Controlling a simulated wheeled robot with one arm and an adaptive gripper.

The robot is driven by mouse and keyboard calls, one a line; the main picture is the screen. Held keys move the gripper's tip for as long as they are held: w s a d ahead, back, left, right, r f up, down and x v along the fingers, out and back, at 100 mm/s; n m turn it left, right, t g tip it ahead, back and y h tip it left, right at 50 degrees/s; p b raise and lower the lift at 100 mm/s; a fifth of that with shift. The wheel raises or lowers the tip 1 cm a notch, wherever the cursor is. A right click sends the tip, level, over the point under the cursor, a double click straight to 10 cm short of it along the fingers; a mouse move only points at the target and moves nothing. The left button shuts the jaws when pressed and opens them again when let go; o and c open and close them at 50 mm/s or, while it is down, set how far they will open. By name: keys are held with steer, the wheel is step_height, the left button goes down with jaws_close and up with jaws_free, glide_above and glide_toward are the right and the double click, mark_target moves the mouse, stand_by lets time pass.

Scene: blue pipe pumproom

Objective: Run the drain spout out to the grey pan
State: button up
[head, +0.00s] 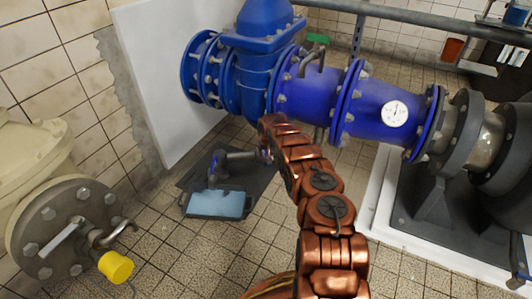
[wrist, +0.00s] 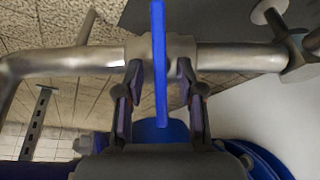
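The grey pan (head: 205,213) stands on the floor in the head view, with pale blue inside it, at the front edge of a dark mat. A grey metal pipe, which looks like the drain spout (head: 240,157), runs low above the mat behind the pan. In the wrist view a metal pipe (wrist: 85,60) crosses from left to right, with a thin blue plate (wrist: 159,40) in front of its collar. My gripper (wrist: 159,72) has its fingers apart, one on each side of the plate, with gaps visible. In the head view my arm hides the gripper.
A large blue pipe with a valve (head: 310,95) spans above. A flanged cream pipe (head: 65,225) with a yellow cap (head: 116,267) stands at the left. A white plinth (head: 385,190) and pump are at the right. Tiled floor near the pan is clear.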

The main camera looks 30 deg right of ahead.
jaws_close()
stand_by(0.5)
steer(key=shift+a+n+h+p, duration=0.1)
steer(key=shift+n+h+p, duration=0.25)
steer(key=shift+n, duration=0.85)
steer(key=shift+f, duration=0.1)
jaws_free()
steer(key=shift+f, duration=0.1)
